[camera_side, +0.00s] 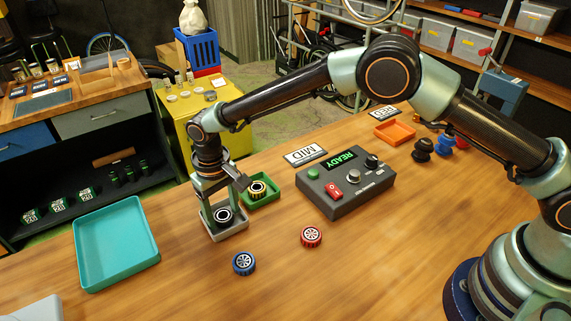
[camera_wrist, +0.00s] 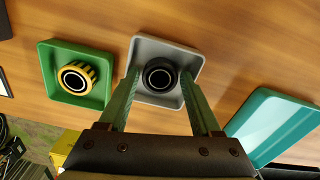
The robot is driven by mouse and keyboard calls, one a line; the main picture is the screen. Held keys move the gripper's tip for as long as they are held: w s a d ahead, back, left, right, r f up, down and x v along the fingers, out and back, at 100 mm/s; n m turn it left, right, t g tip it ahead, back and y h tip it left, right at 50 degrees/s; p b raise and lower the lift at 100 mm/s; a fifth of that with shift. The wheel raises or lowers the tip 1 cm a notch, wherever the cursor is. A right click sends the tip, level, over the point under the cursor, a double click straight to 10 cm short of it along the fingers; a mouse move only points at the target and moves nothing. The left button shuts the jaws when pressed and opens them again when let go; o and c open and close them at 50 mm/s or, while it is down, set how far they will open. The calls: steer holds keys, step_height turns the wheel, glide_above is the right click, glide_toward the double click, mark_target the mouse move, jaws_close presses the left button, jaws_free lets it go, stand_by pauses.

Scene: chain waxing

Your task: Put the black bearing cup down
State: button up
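The black bearing cup (camera_wrist: 159,76) sits in the small grey tray (camera_wrist: 146,48), seen from above in the wrist view. In the side view the cup (camera_side: 223,215) shows low inside the grey tray (camera_side: 229,235). My gripper (camera_wrist: 159,74) points down over this tray, with one green finger on each side of the cup. Gaps show between both fingers and the cup, so it is open. In the side view my gripper (camera_side: 222,200) reaches down at the tray; the cup is partly hidden by the fingers.
A green tray (camera_side: 266,203) holding a yellow bearing cup (camera_side: 258,189) stands close by. A blue cup (camera_side: 243,263) and a red cup (camera_side: 311,236) lie on the bare table in front. A teal tray (camera_side: 117,240) is left; a control box (camera_side: 345,185) reading READY is right.

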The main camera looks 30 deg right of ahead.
mark_target(224, 215)
step_height(224, 215, up, 12)
steer(key=d+r+t, duration=0.1)
steer(key=d+r, duration=0.6)
steer(key=s+d+r+m+t, duration=0.1)
steer(key=s+d+r, duration=0.15)
steer(key=d, duration=0.25)
steer(key=s+d+r+t, duration=0.1)
steer(key=s+d+r, duration=0.1)
steer(key=d+r, duration=0.3)
steer(key=s+d+f+m+t, duration=0.1)
steer(key=s+d+f+t, duration=0.1)
steer(key=s+d, duration=1)
steer(key=shift+s+d+f+t, duration=0.15)
steer(key=shift+s+d+t, duration=0.15)
steer(key=shift+s+d, duration=0.1)
